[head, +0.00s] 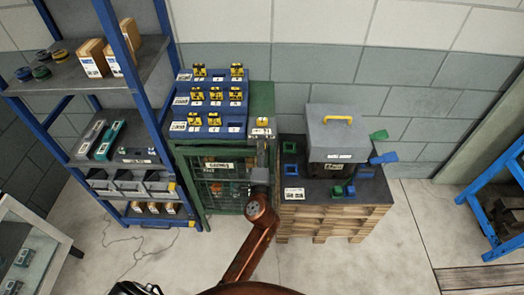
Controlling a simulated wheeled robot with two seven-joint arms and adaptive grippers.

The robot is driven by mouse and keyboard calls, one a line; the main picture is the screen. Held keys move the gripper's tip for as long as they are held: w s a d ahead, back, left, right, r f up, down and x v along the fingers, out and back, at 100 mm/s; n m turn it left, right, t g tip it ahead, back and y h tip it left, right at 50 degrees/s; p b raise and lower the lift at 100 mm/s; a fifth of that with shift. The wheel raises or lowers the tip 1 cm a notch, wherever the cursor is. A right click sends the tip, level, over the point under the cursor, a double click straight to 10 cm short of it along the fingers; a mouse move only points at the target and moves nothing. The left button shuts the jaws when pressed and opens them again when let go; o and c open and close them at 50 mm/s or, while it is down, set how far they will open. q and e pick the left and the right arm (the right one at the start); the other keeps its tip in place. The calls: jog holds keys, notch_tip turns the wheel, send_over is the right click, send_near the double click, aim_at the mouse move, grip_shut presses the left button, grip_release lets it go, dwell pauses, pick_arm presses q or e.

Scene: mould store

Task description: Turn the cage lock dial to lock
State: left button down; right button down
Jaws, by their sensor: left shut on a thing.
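The green cage (262,103) stands against the wall, left of the middle in the head view. Its wire mesh door (222,190) looks closed and carries a white label. My left gripper (259,184) is at the right side of the cage front, at the end of my copper-brown arm. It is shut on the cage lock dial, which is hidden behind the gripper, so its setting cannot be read.
A blue rack (211,119) with several yellow-black pieces sits on the cage. Blue shelving (90,78) stands close at left. At right, a wooden pallet stack (330,218) bears a grey toolbox (337,135). The floor (400,240) at right front is clear.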

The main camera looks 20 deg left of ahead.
dwell(0.5)
pick_arm(q)
jog(key=c, duration=1.7)
grip_release()
jog(key=shift+o, duration=0.2)
